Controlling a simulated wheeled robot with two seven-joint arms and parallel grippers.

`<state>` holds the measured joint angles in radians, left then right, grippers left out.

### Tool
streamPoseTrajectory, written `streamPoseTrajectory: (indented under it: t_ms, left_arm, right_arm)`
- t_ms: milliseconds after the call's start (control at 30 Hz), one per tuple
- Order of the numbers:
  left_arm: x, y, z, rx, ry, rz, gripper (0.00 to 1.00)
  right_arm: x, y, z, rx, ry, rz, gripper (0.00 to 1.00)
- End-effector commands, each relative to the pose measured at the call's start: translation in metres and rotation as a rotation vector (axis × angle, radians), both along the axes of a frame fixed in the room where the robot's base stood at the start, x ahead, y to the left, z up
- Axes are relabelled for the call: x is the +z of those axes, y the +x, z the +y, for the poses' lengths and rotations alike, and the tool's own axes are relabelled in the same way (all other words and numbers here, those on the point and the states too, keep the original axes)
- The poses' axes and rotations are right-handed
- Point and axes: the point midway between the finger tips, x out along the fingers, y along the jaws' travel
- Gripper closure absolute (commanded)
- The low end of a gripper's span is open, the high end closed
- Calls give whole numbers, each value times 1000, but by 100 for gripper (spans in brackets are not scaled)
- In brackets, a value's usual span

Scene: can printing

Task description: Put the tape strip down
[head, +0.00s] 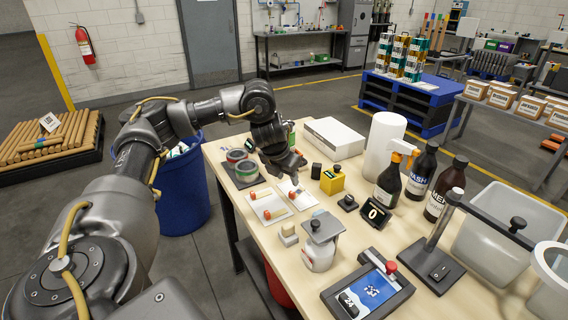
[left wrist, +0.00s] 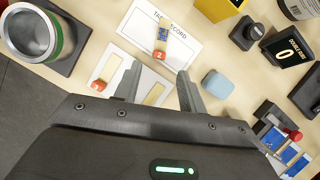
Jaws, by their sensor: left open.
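A white record card (left wrist: 185,45) lies flat on the table. A short tape strip (left wrist: 163,34) with a red tab numbered 2 (left wrist: 159,56) lies on it. A second pale card (left wrist: 130,75) beside it has tan patches and another red tab (left wrist: 98,85). In the head view the two cards (head: 268,213) lie near the table's left edge, each with red on it. My left gripper (left wrist: 160,72) is open, its fingers apart with nothing held between them. In the head view it (head: 284,172) hovers just behind the cards. My right gripper is not in view.
A shiny can (left wrist: 32,32) with a green band stands on a dark pad beside the cards. A pale blue block (left wrist: 218,84) sits to the right in the wrist view. A yellow block (head: 332,180), dark bottles (head: 390,182) and a counter display (head: 376,213) stand further right.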

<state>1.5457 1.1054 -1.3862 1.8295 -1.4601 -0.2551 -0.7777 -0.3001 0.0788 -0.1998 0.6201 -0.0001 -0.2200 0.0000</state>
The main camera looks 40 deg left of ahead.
Motion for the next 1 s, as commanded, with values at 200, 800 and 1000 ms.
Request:
streamPoseTrajectory:
  t_ms: [200, 800, 1000]
  left_arm:
    - [31, -11, -1, -2, 1, -2, 59]
    - [36, -15, -2, 0, 0, 0, 59]
    - [36, -15, -2, 0, 0, 0, 59]
  right_arm:
    - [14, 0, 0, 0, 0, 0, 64]
    - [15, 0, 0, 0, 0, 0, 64]
    - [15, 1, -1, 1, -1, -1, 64]
